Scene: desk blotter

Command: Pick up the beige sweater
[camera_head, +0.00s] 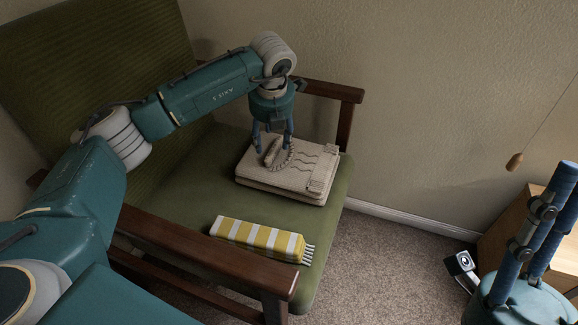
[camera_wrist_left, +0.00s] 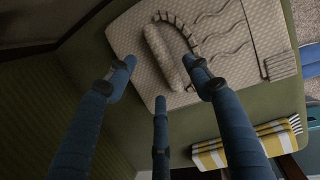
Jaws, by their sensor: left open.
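The beige sweater (camera_head: 298,178) lies folded flat on the green chair seat, with wavy cable ribs and a rolled part on top. In the left wrist view the sweater (camera_wrist_left: 225,42) fills the upper middle. My left gripper (camera_head: 273,148) points down right over the sweater's left part. In the wrist view its three blue fingers (camera_wrist_left: 160,78) are spread, with nothing between them, near the rolled part. I cannot tell whether the fingertips touch the cloth. My right gripper (camera_head: 535,240) shows at the lower right, away from the sweater, its fingers pointing up; its opening is unclear.
A folded yellow-and-white striped cloth with a fringe (camera_head: 258,238) lies on the seat in front of the sweater. Wooden armrests (camera_head: 200,252) flank the green chair (camera_head: 178,190). A wooden cabinet (camera_head: 505,228) stands at the right.

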